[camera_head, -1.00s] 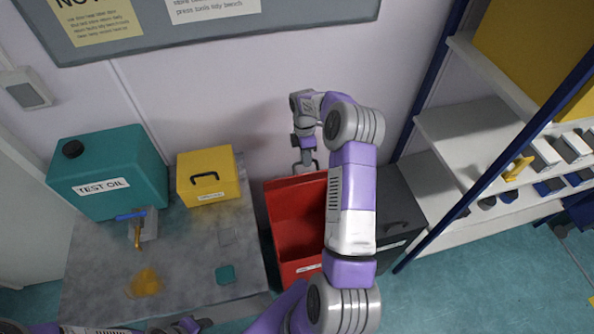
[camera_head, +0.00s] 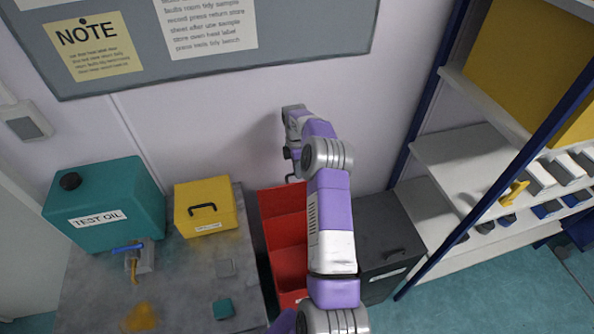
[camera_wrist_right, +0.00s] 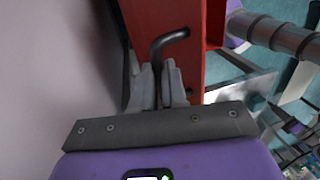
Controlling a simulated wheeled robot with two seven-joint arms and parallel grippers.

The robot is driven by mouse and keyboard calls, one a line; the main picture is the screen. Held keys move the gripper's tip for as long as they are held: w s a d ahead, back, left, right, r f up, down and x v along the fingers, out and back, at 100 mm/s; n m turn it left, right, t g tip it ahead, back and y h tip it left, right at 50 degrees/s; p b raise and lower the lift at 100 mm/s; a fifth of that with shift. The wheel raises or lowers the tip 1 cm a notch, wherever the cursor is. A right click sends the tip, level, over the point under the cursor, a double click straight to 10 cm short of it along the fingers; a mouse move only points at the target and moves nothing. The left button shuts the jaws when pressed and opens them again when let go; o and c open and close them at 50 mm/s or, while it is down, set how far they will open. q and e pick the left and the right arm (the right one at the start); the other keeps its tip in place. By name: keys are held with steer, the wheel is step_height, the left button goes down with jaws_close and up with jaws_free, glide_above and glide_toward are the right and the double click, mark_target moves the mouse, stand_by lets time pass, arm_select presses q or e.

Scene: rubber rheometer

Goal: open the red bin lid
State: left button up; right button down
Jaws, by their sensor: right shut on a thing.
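The red bin (camera_head: 289,262) stands on the floor between the bench and a dark grey bin, partly hidden behind my right arm. Its red lid (camera_head: 280,202) is raised at the wall side, and the bin's inside shows below it. My right gripper (camera_head: 292,178) is at the lid's upper edge, close to the wall, and is small in the head view. In the right wrist view, its fingers (camera_wrist_right: 160,88) are shut on the black bent handle (camera_wrist_right: 172,38) beside the red panel. My left gripper is not in view.
The bench (camera_head: 185,270) at left holds a teal test oil container (camera_head: 108,205) and a yellow box (camera_head: 205,207). The dark grey bin (camera_head: 385,235) stands close at right, before white shelves (camera_head: 455,170). The wall is right behind the red bin.

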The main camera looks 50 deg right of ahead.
steer(key=shift+s+f, duration=0.15)
steer(key=shift+f, duration=0.3)
steer(key=c, duration=1.5)
jaws_free()
steer(key=o, duration=0.3)
steer(key=shift+w+d+f, duration=0.1)
steer(key=shift+w+d, duration=0.1)
steer(key=shift+d, duration=0.05)
steer(key=shift+o, duration=0.2)
steer(key=shift+a+r, duration=0.2)
steer(key=shift+r, duration=0.1)
steer(key=v, duration=0.7)
steer(key=shift+d, duration=0.2)
steer(key=shift+r, duration=0.1)
